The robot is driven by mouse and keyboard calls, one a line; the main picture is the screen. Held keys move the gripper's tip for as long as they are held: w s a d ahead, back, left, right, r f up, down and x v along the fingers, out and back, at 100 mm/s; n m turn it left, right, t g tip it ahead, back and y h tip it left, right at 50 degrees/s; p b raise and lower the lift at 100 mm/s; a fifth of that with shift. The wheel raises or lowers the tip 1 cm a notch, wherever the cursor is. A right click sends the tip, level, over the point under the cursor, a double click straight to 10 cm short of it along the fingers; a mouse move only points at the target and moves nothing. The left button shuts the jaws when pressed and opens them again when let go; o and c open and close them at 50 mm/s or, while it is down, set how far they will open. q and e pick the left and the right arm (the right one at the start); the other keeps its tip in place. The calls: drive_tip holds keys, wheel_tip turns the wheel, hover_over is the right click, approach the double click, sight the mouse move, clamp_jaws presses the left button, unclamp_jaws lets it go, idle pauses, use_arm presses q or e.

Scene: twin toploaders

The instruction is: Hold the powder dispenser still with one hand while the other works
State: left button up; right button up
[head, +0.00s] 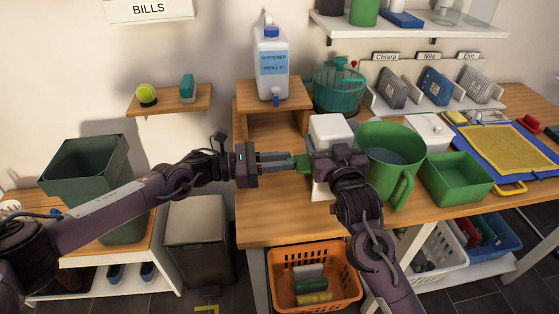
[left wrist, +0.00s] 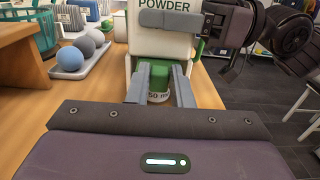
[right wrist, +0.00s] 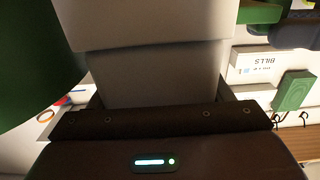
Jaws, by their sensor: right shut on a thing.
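The powder dispenser is a white box (head: 331,131) near the front edge of the wooden table. Its POWDER label shows in the left wrist view (left wrist: 165,40). My right gripper (head: 337,160) is shut on the white body, which fills the space between its fingers in the right wrist view (right wrist: 155,75). My left gripper (head: 287,160) reaches in from the left. Its fingers are open, one on each side of the green part (left wrist: 161,75) low on the dispenser's front. A small item marked 50 ml (left wrist: 158,97) shows below that part, partly hidden by the fingers.
A green jug (head: 385,145) and green tub (head: 455,178) stand close on the right. A softener bottle (head: 271,62) sits on a riser behind. An orange basket (head: 312,278) is below the table. Balls on a tray (left wrist: 87,47) lie behind the left gripper's fingers.

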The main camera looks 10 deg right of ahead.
sight(294, 160)
use_arm(q)
clamp_jaws()
drive_tip(key=shift+w+d, duration=0.1)
drive_tip(key=shift+d, duration=1.7)
drive_tip(key=o, duration=0.7)
unclamp_jaws()
drive_tip(key=shift+a, duration=0.1)
drive_tip(key=shift+o, duration=0.2)
drive_tip(key=a, duration=1.2)
drive_tip(key=shift+s, duration=0.25)
